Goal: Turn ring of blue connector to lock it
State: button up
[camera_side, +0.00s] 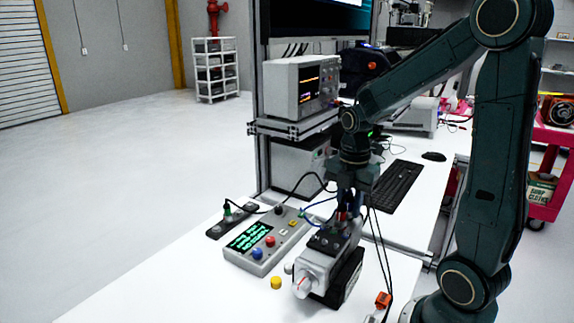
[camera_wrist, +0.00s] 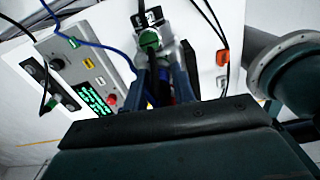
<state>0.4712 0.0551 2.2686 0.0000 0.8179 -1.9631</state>
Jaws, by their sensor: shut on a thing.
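The servo motor (camera_side: 318,262), a grey and black unit with a light shaft end, lies on the white table in the side view. My gripper (camera_side: 346,212) points down at the rear of its top. In the wrist view my gripper (camera_wrist: 167,80) has its two fingers close together, shut on the blue connector (camera_wrist: 163,88), which shows only as a sliver of blue between them. A blue cable (camera_side: 318,204) runs to this spot; it also shows in the wrist view (camera_wrist: 90,43). A green-capped connector (camera_wrist: 150,40) sits just beyond the fingertips. The ring itself is mostly hidden by the fingers.
A grey control box (camera_side: 262,243) with a green-text screen and coloured buttons stands left of the motor. A yellow cap (camera_side: 276,282) and an orange connector (camera_side: 383,299) lie nearby. Black cables hang beside my gripper.

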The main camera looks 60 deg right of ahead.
aim_at(350, 197)
jog(key=m, duration=0.5)
dwell(0.5)
jog(key=o, duration=0.5)
jog(key=shift+r, duration=0.15)
jog(key=shift+r, duration=4.4)
jog(key=shift+a, duration=0.1)
